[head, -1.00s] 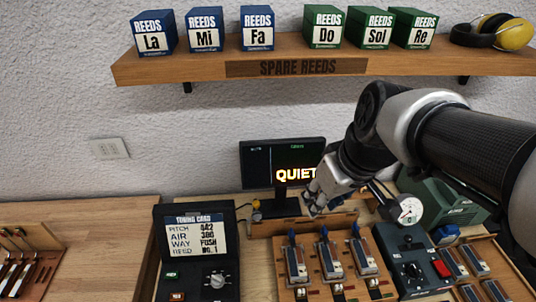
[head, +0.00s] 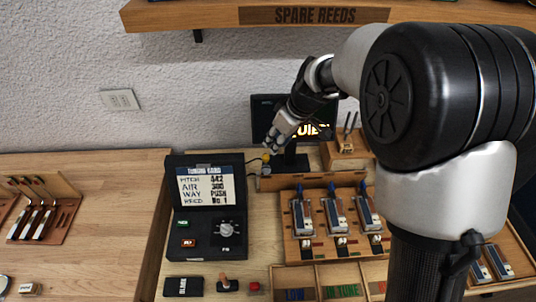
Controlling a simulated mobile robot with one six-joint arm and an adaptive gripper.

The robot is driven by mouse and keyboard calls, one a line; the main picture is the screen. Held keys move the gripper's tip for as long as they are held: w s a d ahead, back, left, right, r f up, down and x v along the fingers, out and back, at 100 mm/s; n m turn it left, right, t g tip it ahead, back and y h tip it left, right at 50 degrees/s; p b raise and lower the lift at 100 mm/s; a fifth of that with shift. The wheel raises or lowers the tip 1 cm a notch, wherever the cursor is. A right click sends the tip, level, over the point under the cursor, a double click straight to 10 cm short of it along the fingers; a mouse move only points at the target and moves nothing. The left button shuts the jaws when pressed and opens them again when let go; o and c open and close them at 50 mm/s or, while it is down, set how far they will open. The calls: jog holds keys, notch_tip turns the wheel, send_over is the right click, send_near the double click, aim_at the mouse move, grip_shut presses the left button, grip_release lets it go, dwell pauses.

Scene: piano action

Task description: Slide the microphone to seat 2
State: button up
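A small yellow-tipped item on a thin dark cable (head: 265,158), which looks like the microphone, stands at the left end of a low wooden rail (head: 285,182). In front of the rail, a wooden board (head: 292,246) holds three metal reed units with blue tops: left (head: 301,215), middle (head: 335,213) and right (head: 367,210). Seat numbers are too small to read. My gripper (head: 274,150) points down just above and beside the yellow item, in front of the screen. Whether it touches the item, and whether its fingers are open, is unclear.
A screen (head: 262,115) stands behind my gripper, partly covered by it. A black tuning card case (head: 180,222) with a knob is at left. A wooden block with upright tools (head: 346,150) is right of the screen. My arm hides the right side.

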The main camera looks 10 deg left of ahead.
aim_at(266, 156)
jog(key=b+x, duration=0.1)
jog(key=x, duration=0.9)
jog(key=shift+r, duration=0.1)
jog(key=shift+c, duration=0.2)
grip_shut()
